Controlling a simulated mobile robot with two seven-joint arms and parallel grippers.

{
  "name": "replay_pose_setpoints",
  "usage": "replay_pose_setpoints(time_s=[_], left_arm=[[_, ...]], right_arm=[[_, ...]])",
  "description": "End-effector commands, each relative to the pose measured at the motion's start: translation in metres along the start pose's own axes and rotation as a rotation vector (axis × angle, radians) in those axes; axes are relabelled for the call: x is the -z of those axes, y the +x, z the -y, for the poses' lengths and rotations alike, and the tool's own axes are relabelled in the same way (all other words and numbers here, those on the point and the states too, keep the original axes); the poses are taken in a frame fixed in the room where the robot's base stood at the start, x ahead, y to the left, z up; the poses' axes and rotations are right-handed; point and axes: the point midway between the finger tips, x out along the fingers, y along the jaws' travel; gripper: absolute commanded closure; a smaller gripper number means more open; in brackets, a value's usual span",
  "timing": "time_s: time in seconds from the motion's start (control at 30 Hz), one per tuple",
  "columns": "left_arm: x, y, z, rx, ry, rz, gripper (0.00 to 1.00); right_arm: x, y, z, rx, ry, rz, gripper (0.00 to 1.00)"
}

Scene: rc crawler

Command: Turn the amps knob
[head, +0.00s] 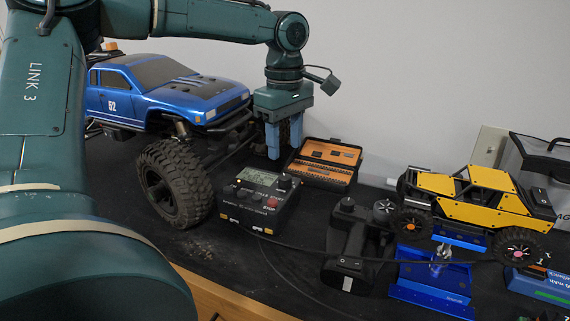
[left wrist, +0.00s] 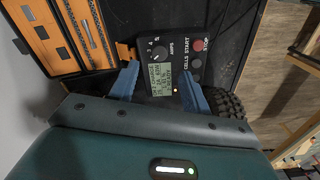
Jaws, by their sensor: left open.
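The charger (head: 240,205) is a small black box with a lit display, standing on the dark bench. Its amps knob (head: 284,182) is black and round, right of the display. In the left wrist view the knob (left wrist: 159,53) shows beside a numbered scale and the word AMPS. My left gripper (head: 284,148) has blue fingers pointing down, above and behind the charger's knob side. It is open and empty. In the left wrist view its fingers (left wrist: 158,62) lie to either side of the knob and display; contact with the knob is not visible. My right gripper is not in view.
A blue truck (head: 170,90) with a big tyre (head: 176,183) stands just left of the charger. An open orange bit case (head: 327,160) lies behind right. A black handheld device (head: 350,245), a cable and a yellow crawler (head: 470,195) on a blue stand (head: 432,285) are at right.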

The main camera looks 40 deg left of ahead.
Motion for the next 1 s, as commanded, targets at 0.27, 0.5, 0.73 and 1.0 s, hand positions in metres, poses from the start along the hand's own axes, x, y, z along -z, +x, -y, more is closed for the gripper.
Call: replay_pose_setpoints(time_s=[0.27,0.5,0.73,1.0], left_arm=[[0.000,-0.050,-0.001,-0.003,0.000,-0.001,0.53],[0.000,-0.061,0.000,0.000,0.002,0.000,0.53],[0.000,-0.060,0.000,0.000,0.002,0.000,0.53],[0.000,-0.060,0.000,0.001,0.002,0.000,0.53]], right_arm=[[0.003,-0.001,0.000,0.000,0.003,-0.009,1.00],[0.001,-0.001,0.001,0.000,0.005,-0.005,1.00],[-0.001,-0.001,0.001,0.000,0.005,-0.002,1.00],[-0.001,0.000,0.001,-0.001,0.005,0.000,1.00]])
